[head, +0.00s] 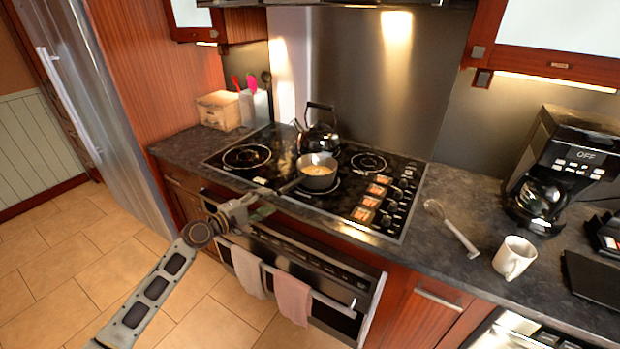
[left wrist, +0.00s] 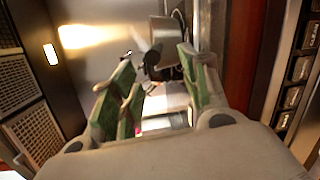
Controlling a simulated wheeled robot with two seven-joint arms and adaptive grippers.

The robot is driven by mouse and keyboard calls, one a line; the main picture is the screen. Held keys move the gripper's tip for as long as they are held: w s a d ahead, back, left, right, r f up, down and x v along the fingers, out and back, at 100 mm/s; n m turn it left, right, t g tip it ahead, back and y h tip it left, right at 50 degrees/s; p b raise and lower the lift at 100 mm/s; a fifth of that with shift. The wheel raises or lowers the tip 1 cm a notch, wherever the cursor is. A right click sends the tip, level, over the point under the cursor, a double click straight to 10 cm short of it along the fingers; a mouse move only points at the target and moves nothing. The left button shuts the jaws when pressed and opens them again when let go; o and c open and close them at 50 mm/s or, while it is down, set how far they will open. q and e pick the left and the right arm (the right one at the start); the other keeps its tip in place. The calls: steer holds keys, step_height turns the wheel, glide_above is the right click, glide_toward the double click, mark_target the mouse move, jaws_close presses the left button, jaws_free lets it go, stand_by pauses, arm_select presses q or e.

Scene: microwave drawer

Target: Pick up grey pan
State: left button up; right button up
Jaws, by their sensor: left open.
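The grey pan (head: 318,174) sits on the black stovetop (head: 337,214), with yellowish food inside. Its dark handle (head: 291,186) points left and toward the front edge. My left gripper (head: 266,205) is open near the stove's front edge, left of and in front of the handle, apart from the pan body. In the left wrist view my open fingers (left wrist: 155,78) have green pads. A grey shape with a dark part shows beyond them, but I cannot tell surely whether it is the pan. My right gripper is not in view.
A black kettle (head: 318,136) stands close behind the pan. Food slices (head: 370,202) lie on the stovetop to the right. A whisk (head: 452,228), a white mug (head: 514,257) and a coffee maker (head: 560,170) are on the right counter. Towels (head: 292,296) hang on the oven handle.

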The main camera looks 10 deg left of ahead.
mark_target(289, 187)
arm_select(q)
steer(key=shift+p+x, duration=0.3)
steer(key=shift+x, duration=2.8)
steer(key=shift+w, duration=0.1)
steer(key=shift+w+d+r+p, duration=0.2)
steer(key=shift+w+d, duration=0.15)
steer(key=shift+w, duration=0.3)
steer(key=shift+w+d+r+p, duration=0.1)
steer(key=shift+w+d+p, duration=0.15)
steer(key=shift+w, duration=0.35)
steer(key=shift+x, duration=1.25)
steer(key=shift+s, duration=0.1)
jaws_close()
steer(key=shift+r, duration=0.1)
